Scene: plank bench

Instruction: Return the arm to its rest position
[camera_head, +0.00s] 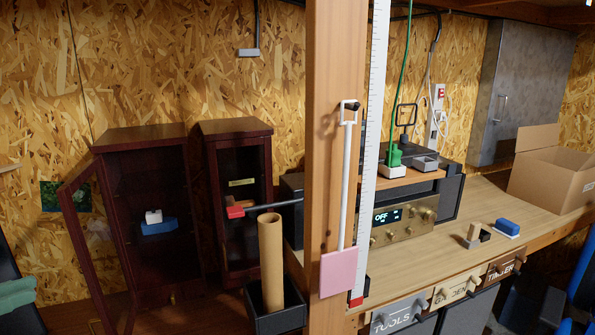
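I cannot clearly make out either gripper in the head view. Dark shapes and a folded green thing (16,293) are cut off at the lower left edge, and I cannot tell whether any of them is part of my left arm. No fingertips show there. My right gripper does not show.
A wooden post (325,130) stands in front, with a pink swatter (338,272) hanging on it. A red-tipped dark rod (275,205) sticks out left of it. A cabinet (150,200) has its glass door open. The bench (455,236) holds a blue block (507,226) and a cardboard box (550,180).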

